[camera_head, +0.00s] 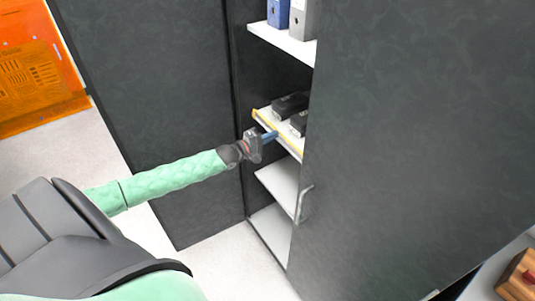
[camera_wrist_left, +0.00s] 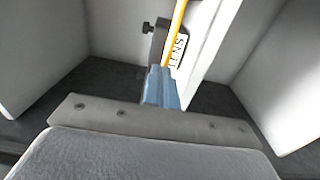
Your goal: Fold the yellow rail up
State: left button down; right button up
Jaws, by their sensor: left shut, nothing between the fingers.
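The yellow rail (camera_head: 284,144) runs along the front edge of a white cabinet shelf in the head view. In the left wrist view the yellow rail (camera_wrist_left: 177,32) rises from just beyond the fingertips toward the top edge. My left gripper (camera_head: 275,135) is at the front of that shelf, its blue fingers overlapping the rail in the picture. The fingers (camera_wrist_left: 163,78) are shut and empty in the left wrist view. I cannot tell whether they touch the rail. My right gripper is not in view.
Black boxes (camera_head: 290,104) lie on the railed shelf (camera_head: 267,121). Binders (camera_head: 301,19) stand on the shelf above. The dark cabinet has a large panel (camera_head: 410,130) at right with a silver handle (camera_head: 305,204). A wooden block (camera_head: 515,280) is at lower right.

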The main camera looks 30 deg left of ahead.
pick_arm(q)
jog(key=shift+w+d+r, duration=0.1)
jog(key=shift+w+r, duration=0.15)
jog(key=shift+r, duration=0.05)
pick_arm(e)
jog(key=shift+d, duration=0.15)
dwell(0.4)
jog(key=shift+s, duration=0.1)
